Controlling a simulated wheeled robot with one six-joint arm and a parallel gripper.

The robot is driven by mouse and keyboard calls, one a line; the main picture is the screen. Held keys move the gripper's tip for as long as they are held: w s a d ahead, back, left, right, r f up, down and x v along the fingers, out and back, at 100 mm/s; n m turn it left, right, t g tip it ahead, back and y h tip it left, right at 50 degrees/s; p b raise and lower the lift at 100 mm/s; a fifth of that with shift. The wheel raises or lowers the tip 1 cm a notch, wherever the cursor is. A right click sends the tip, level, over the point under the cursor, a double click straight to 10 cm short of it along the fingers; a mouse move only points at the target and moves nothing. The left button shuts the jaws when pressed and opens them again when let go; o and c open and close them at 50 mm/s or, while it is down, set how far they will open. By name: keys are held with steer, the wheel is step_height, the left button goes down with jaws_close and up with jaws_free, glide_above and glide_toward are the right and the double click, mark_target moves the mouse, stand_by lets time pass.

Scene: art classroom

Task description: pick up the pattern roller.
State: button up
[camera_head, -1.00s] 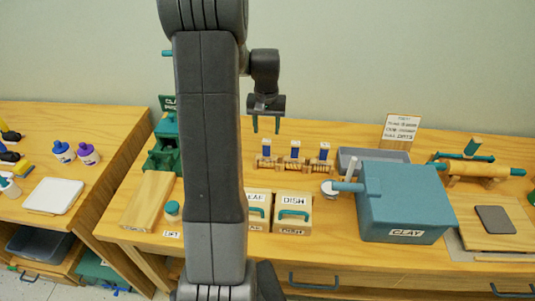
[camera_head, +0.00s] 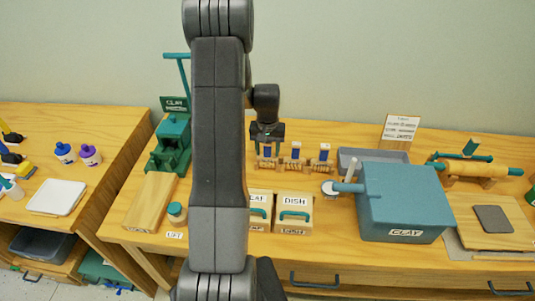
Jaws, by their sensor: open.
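A low wooden rack (camera_head: 281,164) stands towards the back of the wooden table, holding three small wooden tools with blue-and-white tops, seemingly the pattern rollers. The middle one (camera_head: 295,153) and the right one (camera_head: 324,155) show clearly. Which tool is the pattern roller of the task is too small to read.
A teal CLAY box (camera_head: 402,205) stands right of the rack, with a grey tray (camera_head: 372,156) behind it. A wooden DISH box (camera_head: 292,214) is in front. A teal press (camera_head: 172,145) stands left, and a rolling pin (camera_head: 480,169) lies far right.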

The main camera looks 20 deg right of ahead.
steer(key=shift+c, duration=0.2)
jaws_close()
